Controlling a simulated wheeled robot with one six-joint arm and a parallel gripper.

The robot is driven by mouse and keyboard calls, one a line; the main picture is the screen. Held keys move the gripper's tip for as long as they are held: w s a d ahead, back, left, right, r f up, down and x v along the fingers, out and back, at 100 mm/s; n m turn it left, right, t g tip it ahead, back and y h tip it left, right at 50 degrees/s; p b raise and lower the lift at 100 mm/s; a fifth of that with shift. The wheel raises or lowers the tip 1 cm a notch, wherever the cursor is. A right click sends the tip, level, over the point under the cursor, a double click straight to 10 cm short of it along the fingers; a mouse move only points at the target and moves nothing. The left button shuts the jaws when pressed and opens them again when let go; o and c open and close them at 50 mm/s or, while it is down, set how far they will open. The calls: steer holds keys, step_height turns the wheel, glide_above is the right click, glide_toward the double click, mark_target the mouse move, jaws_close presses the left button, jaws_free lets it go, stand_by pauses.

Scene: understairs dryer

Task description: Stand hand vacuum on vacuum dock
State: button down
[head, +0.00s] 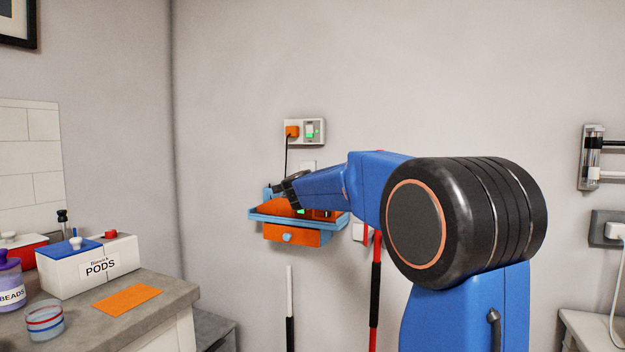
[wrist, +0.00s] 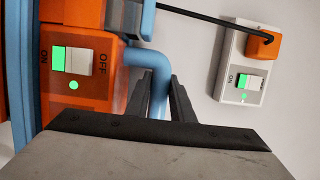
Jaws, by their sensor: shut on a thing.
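An orange body with an ON/OFF switch and a light-blue handle appears to be the hand vacuum (wrist: 106,57); its switch glows green. My gripper (wrist: 172,95) is shut on the light-blue handle. In the head view, my gripper (head: 280,190) is at a light-blue and orange wall unit, which appears to be the vacuum dock (head: 270,217). This has a light-blue rim and an orange drawer front with a blue knob. The orange body is close to the rim. My arm hides part of both, and I cannot tell whether the vacuum rests on the dock.
A wall socket (head: 304,131) with an orange plug and black cord is just above the dock. A counter (head: 160,300) at left holds a pods box (head: 90,265), jars and an orange card. A red-and-black pole (head: 375,290) and a white-and-black pole (head: 289,305) stand below.

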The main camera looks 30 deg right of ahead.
steer(key=shift+f, duration=0.1)
steer(key=c, duration=1.5)
jaws_free()
steer(key=shift+o, duration=0.2)
steer(key=shift+f, duration=0.15)
steer(key=v, duration=1.7)
steer(key=shift+s, duration=0.2)
steer(key=shift+a, duration=0.1)
